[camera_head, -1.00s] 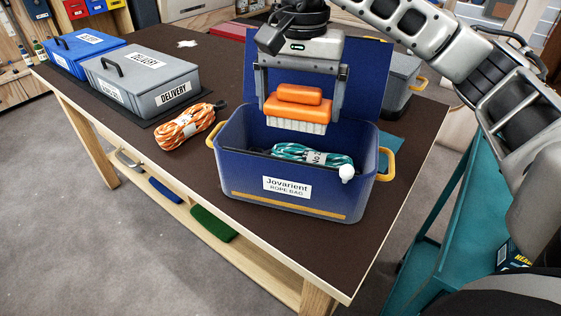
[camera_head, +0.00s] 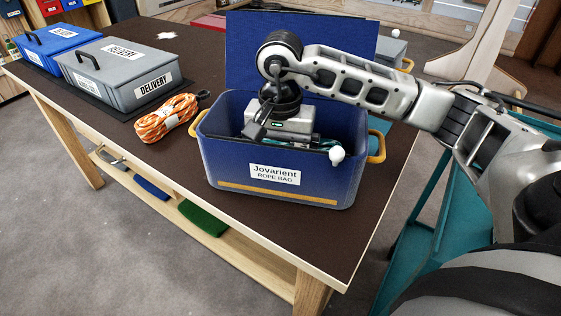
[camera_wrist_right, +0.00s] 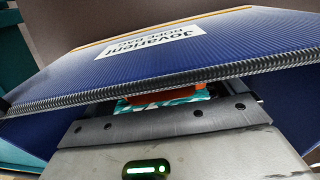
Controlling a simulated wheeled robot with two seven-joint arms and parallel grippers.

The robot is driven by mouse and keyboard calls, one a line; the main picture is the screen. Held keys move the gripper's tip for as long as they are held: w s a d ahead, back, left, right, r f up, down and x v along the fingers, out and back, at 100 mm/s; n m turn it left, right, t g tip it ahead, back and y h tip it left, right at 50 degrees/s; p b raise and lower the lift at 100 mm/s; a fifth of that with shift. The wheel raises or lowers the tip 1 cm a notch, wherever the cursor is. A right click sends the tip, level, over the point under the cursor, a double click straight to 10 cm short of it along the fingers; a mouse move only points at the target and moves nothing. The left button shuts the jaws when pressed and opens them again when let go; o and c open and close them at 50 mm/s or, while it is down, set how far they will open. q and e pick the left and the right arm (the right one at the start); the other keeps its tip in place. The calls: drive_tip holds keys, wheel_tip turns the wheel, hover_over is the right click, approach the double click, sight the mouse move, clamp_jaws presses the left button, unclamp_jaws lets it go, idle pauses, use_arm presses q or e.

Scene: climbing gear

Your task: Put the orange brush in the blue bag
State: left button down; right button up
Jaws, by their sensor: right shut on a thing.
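The blue bag (camera_head: 230,170), labelled "Jovarient ROPE BAG", stands on the table with its lid (camera_head: 330,40) open behind it. My right gripper (camera_head: 285,128) reaches down into the bag; its fingers are hidden by the bag's front wall. The orange brush is hidden in the head view. In the right wrist view a strip of the orange brush (camera_wrist_right: 165,97) shows at the gripper, past the bag's rim, and the gripper is shut on it. A teal rope (camera_head: 318,146) lies in the bag, close to the gripper. My left gripper is out of view.
An orange-and-white rope (camera_head: 166,118) lies left of the bag. Grey (camera_head: 118,72) and blue (camera_head: 52,47) delivery boxes stand farther left. A white ball (camera_head: 337,155) sits at the bag's front rim. Yellow handles stick out at its sides. The table's front strip is clear.

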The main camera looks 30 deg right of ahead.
wheel_tip(320, 180, down, 2)
drive_tip(key=shift+f, duration=0.1)
drive_tip(key=o, duration=0.6)
drive_tip(key=shift+f, duration=0.15)
drive_tip(key=shift+o, duration=0.2)
drive_tip(key=shift+r, duration=0.25)
wheel_tip(320, 180, up, 11)
drive_tip(key=shift+r, duration=0.5)
